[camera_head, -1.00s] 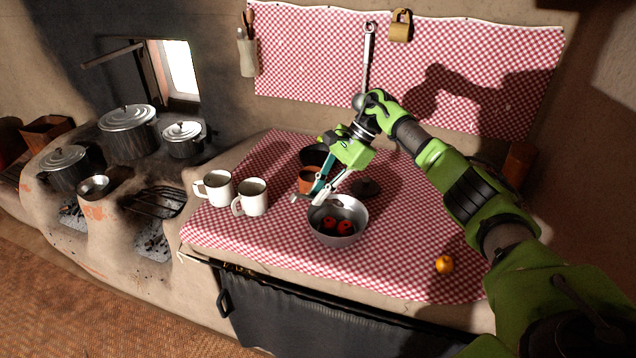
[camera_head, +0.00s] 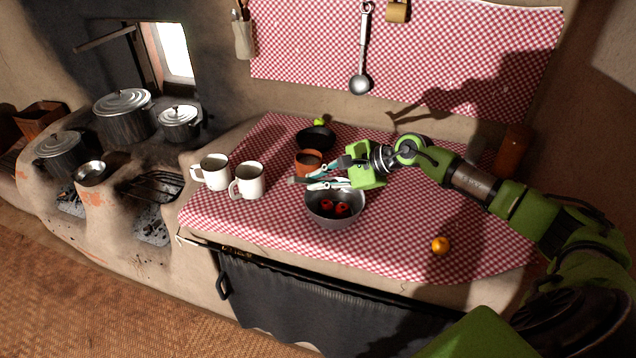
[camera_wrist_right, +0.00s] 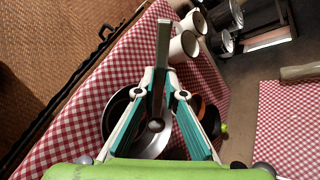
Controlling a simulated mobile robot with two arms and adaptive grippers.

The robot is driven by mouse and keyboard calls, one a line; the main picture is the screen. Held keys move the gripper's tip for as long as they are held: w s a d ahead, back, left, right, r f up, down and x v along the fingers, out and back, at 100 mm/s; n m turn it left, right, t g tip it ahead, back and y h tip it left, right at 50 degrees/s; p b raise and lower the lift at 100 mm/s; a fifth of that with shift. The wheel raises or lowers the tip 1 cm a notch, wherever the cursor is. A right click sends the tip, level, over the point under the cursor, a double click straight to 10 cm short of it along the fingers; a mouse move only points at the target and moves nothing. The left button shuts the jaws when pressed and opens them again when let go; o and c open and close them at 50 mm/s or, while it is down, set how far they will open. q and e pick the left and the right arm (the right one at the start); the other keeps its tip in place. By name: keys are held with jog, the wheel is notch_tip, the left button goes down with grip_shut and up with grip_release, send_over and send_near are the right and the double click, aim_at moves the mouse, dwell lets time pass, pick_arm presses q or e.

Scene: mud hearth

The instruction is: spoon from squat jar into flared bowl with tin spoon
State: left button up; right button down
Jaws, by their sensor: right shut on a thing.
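My right gripper (camera_head: 312,181) is above the back rim of the grey flared bowl (camera_head: 334,218), just in front of the squat terracotta jar (camera_head: 308,168). It is shut on the tin spoon (camera_wrist_right: 163,60), whose long grey shaft stands out beyond the fingers in the right wrist view. A small rounded dark end shows between the fingers, and I cannot tell what the spoon carries. The flared bowl has red round things (camera_head: 334,208) inside. The jar stands upright, its inside dark. My left gripper is not in view.
Two white mugs (camera_head: 213,172) (camera_head: 247,181) stand left of the jar. A dark bowl (camera_head: 315,138) and a green fruit (camera_head: 319,121) are behind it. An orange fruit (camera_head: 440,245) lies at the right front. The cloth between the bowl and the orange fruit is clear.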

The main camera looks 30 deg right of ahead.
jog(key=t, duration=0.1)
jog(key=m+t+p, duration=0.1)
jog(key=t+h+p, duration=0.1)
jog(key=shift+s+a+f+t, duration=0.15)
jog(key=shift+s+t, duration=0.1)
jog(key=shift+t, duration=0.05)
jog(key=shift+m+t+p, duration=0.4)
jog(key=shift+t+p, duration=0.1)
jog(key=shift+p, duration=0.75)
jog(key=shift+s+a+f+t+h+p, duration=0.15)
jog(key=shift+t+h+p, duration=0.25)
jog(key=shift+p, duration=0.25)
pick_arm(q)
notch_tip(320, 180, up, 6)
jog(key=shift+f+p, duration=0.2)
jog(key=shift+p, duration=0.15)
pick_arm(e)
jog(key=shift+f+m+t, duration=0.2)
jog(key=shift+m+t, duration=0.2)
jog(key=shift+t, duration=0.1)
jog(key=shift+h, duration=0.3)
